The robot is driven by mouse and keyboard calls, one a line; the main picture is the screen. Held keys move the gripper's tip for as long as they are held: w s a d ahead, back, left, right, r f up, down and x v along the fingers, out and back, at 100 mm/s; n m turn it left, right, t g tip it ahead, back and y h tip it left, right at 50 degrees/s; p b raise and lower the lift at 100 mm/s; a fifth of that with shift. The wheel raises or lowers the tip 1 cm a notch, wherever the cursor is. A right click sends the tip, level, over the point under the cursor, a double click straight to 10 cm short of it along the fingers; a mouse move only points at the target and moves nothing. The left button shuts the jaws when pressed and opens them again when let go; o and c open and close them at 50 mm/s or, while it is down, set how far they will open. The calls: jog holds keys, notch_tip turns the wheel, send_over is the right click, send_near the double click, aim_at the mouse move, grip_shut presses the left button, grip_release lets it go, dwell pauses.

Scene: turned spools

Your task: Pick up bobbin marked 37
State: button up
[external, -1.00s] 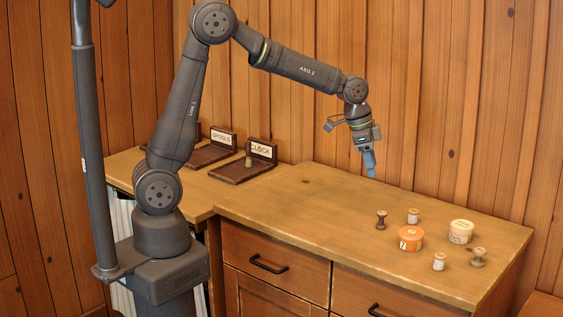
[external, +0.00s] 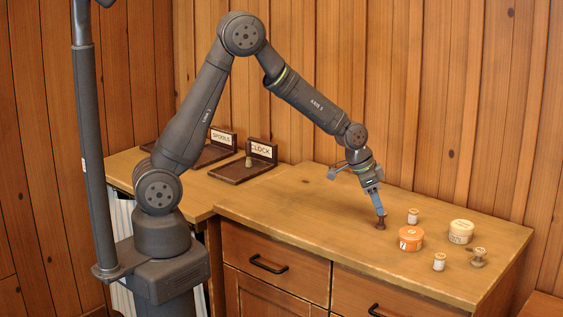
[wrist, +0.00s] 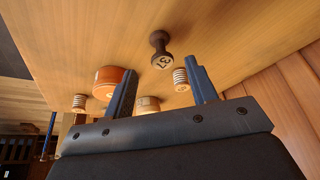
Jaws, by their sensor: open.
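In the external view the dark bobbin (external: 381,225) stands on the wooden counter at the left of the group. My gripper (external: 379,211) is just above it, pointing down, with the fingertips close to its top. In the wrist view my gripper (wrist: 161,66) has its two blue fingers apart, and the bobbin shows in line with the gap, near the tips. I cannot tell whether they touch it.
A pale-wound spool (external: 413,216) and an orange tin (external: 410,239) stand close to the right. Further right are a cream tin (external: 461,232), another pale spool (external: 439,262) and a grey-brown bobbin (external: 478,257).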

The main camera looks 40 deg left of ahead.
aim_at(382, 217)
jog(key=shift+x, duration=2.85)
jog(key=shift+a, duration=0.15)
jog(key=c, duration=1)
jog(key=shift+r, duration=0.1)
